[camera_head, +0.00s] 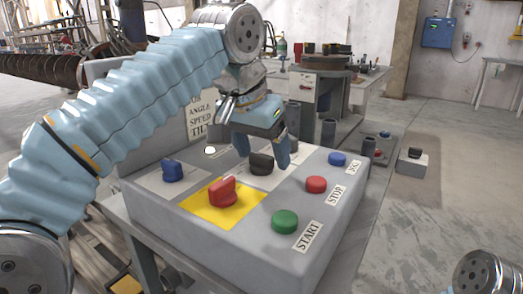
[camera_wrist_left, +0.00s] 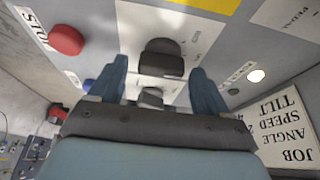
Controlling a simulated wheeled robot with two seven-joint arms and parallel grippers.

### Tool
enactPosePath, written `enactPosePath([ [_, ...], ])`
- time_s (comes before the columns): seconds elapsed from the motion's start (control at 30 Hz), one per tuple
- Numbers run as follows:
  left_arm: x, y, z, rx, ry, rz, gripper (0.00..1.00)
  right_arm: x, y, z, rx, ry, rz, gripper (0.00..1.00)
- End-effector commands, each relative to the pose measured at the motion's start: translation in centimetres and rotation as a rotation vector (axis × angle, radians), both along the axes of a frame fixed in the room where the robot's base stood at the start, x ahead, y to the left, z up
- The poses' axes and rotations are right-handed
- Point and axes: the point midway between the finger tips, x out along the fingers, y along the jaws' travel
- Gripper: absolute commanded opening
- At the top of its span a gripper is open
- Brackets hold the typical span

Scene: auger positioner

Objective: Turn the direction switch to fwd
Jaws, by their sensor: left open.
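A grey control panel (camera_head: 165,220) fills the middle of the head view. A black knob (camera_head: 262,163) sits on a white plate there, and it shows in the wrist view (camera_wrist_left: 161,58) between the finger lines. A second dark knob (camera_wrist_left: 151,97) lies closer to the gripper body in the wrist view. I cannot read which one is the direction switch, nor the position marks. My left gripper (camera_head: 263,152) is open, pointing down, with its fingers on either side of the black knob. Contact cannot be told. My right gripper is not in view.
The panel also has a red knob (camera_head: 222,192) on a yellow plate, a blue knob (camera_head: 172,171), a green START button (camera_head: 285,222), a red STOP button (camera_head: 316,184) and a blue button (camera_head: 337,159). A label board (camera_head: 201,117) stands behind.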

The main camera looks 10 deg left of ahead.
Motion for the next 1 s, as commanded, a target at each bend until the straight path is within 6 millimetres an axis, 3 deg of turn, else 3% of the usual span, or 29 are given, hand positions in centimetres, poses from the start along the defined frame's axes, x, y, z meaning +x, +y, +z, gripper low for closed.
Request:
enactPosePath([
  [0.07,0.0,0.0,0.0,0.000,0.000,0.000,0.76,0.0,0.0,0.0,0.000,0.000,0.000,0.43],
  [0.43,0.0,0.0,0.0,0.000,0.000,-0.001,0.21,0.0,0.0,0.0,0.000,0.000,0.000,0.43],
  [0.77,0.0,0.0,0.3,0.000,0.000,-0.057,0.21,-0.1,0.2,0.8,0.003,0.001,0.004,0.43],
  [1.0,0.0,0.1,0.5,-0.001,0.003,-0.212,0.21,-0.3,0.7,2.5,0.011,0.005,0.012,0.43],
])
